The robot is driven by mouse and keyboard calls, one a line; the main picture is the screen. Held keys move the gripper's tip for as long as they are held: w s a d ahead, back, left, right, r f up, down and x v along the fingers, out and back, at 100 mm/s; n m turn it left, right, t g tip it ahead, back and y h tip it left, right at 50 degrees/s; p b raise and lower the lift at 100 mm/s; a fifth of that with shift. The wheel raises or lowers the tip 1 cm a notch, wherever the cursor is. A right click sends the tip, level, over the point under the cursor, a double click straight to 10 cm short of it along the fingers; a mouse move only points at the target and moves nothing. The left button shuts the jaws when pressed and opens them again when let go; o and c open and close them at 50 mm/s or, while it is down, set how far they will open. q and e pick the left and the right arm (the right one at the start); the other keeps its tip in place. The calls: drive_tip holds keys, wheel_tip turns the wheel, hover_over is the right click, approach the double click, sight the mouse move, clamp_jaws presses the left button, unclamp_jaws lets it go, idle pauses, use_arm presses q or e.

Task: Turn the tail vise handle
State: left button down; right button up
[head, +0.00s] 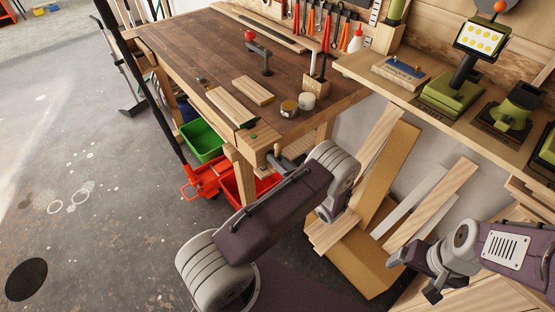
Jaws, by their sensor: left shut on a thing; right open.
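The workbench (180,50) has a tail vise (258,143) at its near right corner. The vise handle sits low at this end face, and my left arm largely hides it. My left gripper (282,163) is at the handle, shut on it, partly covered by my own forearm. My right gripper (412,274) is open and empty at the lower right, well away from the vise, in front of leaning boards.
Boards (385,165) lean at right under a shelf with green machines (455,92). Floor at left is open.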

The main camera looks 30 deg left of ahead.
use_arm(q)
drive_tip(key=c, duration=1.2)
unclamp_jaws()
drive_tip(key=shift+d, duration=0.1)
drive_tip(key=v, duration=0.9)
drive_tip(key=shift+b, duration=0.3)
